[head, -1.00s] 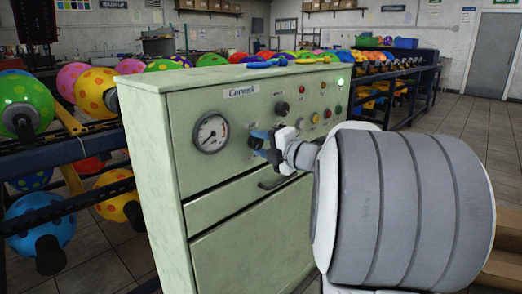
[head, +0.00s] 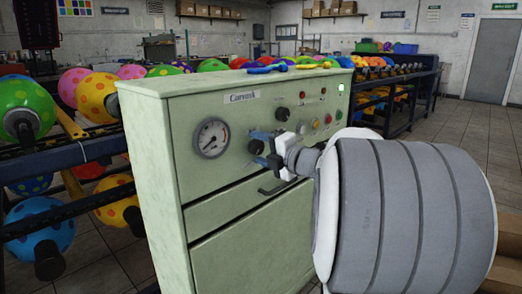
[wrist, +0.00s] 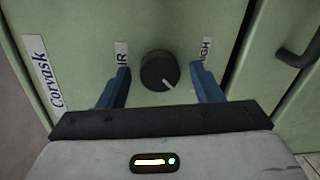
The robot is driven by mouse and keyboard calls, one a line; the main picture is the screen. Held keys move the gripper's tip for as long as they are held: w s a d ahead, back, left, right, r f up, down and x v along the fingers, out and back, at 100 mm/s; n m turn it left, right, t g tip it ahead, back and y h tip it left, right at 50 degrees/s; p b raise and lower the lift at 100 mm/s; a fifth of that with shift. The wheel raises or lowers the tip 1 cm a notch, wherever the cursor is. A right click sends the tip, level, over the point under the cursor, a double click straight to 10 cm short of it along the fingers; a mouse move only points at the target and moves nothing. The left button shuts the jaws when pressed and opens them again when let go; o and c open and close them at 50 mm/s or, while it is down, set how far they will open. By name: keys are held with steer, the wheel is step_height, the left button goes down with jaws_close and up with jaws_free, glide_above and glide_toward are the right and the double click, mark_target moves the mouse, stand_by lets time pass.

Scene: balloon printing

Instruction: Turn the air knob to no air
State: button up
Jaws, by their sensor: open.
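The black air knob (wrist: 158,71) sits on the green panel between an "IR"-ending label on the left and a "HIGH" label on the right in the wrist view. Its white pointer line slants toward the lower right. My gripper (wrist: 160,72) is open, with one blue finger on each side of the knob and visible gaps between fingers and knob. In the head view the knob (head: 256,147) shows between the blue fingers of my gripper (head: 261,147), below and right of the round gauge (head: 212,138).
The green cabinet (head: 150,170) has another black knob (head: 282,114), coloured buttons and a drawer handle (head: 277,187) near my gripper. Racks of balloons (head: 98,97) stand at left and behind.

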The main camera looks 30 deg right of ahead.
steer(key=p+v, duration=0.2)
steer(key=v, duration=0.5)
steer(key=shift+s, duration=0.4)
